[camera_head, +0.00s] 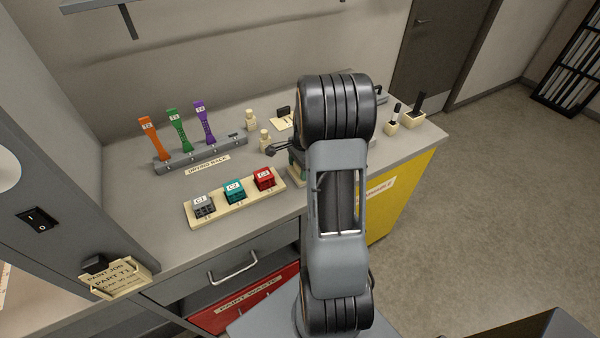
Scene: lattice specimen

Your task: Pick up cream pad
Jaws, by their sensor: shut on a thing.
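I cannot tell for sure which thing is the cream pad. A flat cream piece (284,125) with a small black block at its back lies on the counter, left of my arm's upper joint. Two cream blocks with dark upright parts stand near the right end: one nearer my arm (391,127) and one farther right (411,119). My arm rises through the middle of the view and hides part of the counter.
A grey rack (200,152) holds orange, green and purple tools. In front, a cream tray (236,197) bears grey, teal and red blocks. Small cream bottles (265,139) and a dark-handled device (296,160) stand near my arm. A labelled cream holder (120,278) is at lower left.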

